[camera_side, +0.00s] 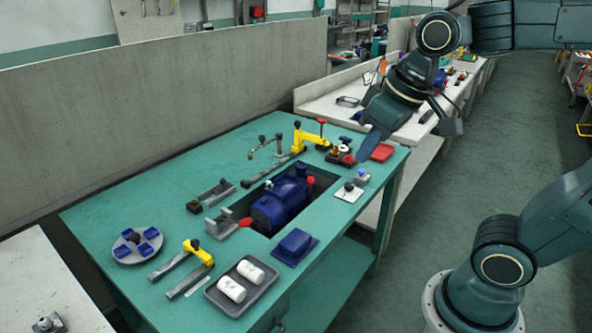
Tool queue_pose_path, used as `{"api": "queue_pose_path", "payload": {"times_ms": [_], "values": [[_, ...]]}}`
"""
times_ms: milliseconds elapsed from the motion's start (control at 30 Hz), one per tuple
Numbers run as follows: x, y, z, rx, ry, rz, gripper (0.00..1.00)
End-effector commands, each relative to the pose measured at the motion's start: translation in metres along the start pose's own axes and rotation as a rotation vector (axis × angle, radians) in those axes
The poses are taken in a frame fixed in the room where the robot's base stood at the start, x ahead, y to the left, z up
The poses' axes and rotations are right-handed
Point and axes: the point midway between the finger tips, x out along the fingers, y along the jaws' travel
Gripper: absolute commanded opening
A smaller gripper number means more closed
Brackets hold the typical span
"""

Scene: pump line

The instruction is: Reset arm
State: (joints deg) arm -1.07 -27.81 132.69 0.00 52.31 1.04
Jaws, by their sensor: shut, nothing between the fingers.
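My arm reaches in from the upper right. A dark blue pump (280,205) sits in the cutout in the middle of the table, apart from my gripper.
A yellow-handled clamp (312,141) stands left of my gripper. A grey tray with white cylinders (231,289), a round plate with blue parts (125,256) and a blue block (296,243) lie nearer. A wall (150,100) runs behind; the right aisle floor is clear.

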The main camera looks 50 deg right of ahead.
Motion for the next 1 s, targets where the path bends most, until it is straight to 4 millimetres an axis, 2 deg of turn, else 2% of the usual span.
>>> {"api": "queue_pose_path", "payload": {"times_ms": [200, 400, 567, 1000], "values": [[-0.009, 0.003, 0.038, 0.0, 0.057, 0.004, 0.0], [-0.009, 0.004, 0.059, -0.001, 0.087, 0.007, 0.0], [-0.009, 0.005, 0.065, -0.001, 0.094, 0.007, 0.0], [-0.009, 0.004, 0.065, -0.001, 0.093, 0.007, 0.0]]}}
